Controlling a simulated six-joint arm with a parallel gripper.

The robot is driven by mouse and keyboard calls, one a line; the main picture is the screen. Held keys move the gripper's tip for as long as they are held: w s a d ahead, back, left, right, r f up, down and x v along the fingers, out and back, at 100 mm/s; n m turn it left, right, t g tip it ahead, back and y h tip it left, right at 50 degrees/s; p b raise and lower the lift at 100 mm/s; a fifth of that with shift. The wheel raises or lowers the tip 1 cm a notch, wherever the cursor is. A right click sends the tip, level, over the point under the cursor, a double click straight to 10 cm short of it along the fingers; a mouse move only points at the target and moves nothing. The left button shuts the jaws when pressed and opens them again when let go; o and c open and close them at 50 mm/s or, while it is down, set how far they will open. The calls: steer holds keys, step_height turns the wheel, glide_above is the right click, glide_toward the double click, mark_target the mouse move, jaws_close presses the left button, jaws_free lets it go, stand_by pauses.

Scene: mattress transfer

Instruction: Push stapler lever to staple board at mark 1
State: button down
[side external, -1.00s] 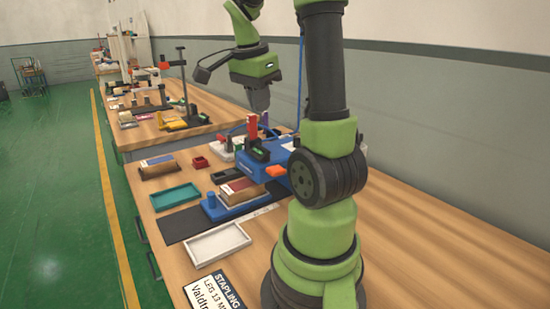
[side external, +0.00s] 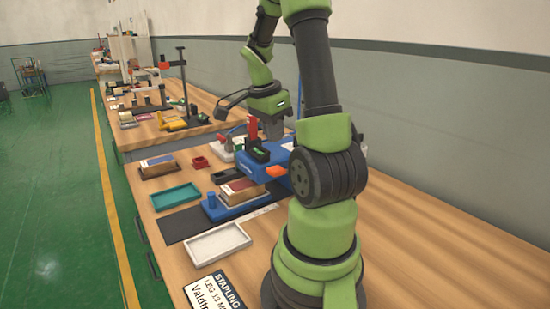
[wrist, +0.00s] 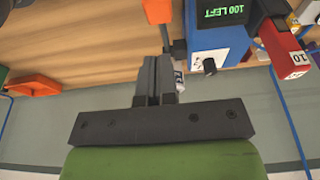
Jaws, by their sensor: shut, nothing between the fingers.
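The blue stapler (side external: 262,166) stands on the bench, partly hidden behind my arm. An orange piece (side external: 276,171), which looks like its lever, sticks out at its near side. The board (side external: 240,188), brown with a dark red top, sits on a blue fixture (side external: 211,208) in front of the stapler. I cannot make out mark 1. My gripper (side external: 273,134) points down above the back of the stapler, apart from the orange piece. In the wrist view its fingers (wrist: 155,75) are shut and empty, beside the blue housing (wrist: 203,42) with its "100 LEFT" display.
An orange bin-like part (wrist: 35,84) shows in the wrist view. The bench's right side is clear.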

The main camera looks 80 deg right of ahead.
mark_target(271, 170)
steer(key=x, duration=0.4)
steer(key=w+a+x, duration=0.1)
steer(key=x, duration=0.1)
steer(key=shift+s+d+f, duration=0.1)
steer(key=shift+f, duration=0.35)
steer(key=f, duration=0.1)
steer(key=a+f, duration=0.1)
steer(key=shift+w+f, duration=0.35)
steer(key=shift+w+a+f+g+h, duration=0.15)
steer(key=shift+f+g+h, duration=0.2)
steer(key=shift+f, duration=0.5)
steer(key=shift+w+f, duration=0.1)
steer(key=shift+f, duration=0.7)
